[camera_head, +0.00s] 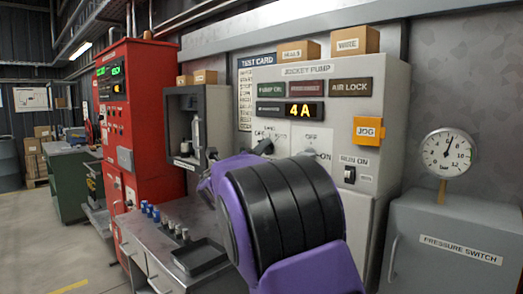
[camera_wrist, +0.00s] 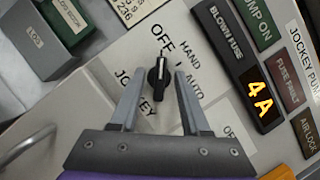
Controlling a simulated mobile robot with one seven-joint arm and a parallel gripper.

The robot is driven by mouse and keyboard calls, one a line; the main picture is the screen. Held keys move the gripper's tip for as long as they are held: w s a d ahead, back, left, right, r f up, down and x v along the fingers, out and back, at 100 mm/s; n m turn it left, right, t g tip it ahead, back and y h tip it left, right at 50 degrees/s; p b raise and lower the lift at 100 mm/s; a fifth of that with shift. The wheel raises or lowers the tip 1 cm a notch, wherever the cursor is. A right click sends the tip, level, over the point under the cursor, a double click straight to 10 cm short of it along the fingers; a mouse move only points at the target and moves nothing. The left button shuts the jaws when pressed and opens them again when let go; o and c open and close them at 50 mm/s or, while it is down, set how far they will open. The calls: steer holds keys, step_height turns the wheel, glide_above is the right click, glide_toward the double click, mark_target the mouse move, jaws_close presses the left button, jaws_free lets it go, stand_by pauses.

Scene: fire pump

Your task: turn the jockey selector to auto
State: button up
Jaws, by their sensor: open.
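The jockey selector (camera_wrist: 158,74) is a black elongated knob on the pale panel in the wrist view. It stands roughly upright in the picture, its pale mark towards the OFF label (camera_wrist: 162,40). The HAND label (camera_wrist: 190,54) and AUTO label (camera_wrist: 194,88) lie to its right, the JOCKEY label (camera_wrist: 130,92) to its lower left. My gripper (camera_wrist: 160,80) is open, with one finger on each side of the knob. A gap shows on both sides; I cannot tell how deep the fingertips reach. In the head view my purple and black arm hides much of this area.
The jockey pump panel (camera_head: 386,85) carries an amber 4A display (camera_head: 300,110) and an orange JOG box (camera_head: 368,131). A grey pressure switch cabinet (camera_head: 450,240) with a gauge (camera_head: 448,153) stands right. A red cabinet (camera_head: 150,100) and a grey bench (camera_head: 160,255) are left.

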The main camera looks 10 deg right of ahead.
steer(key=shift+w+d, duration=0.1)
steer(key=shift+w, duration=0.1)
jaws_close()
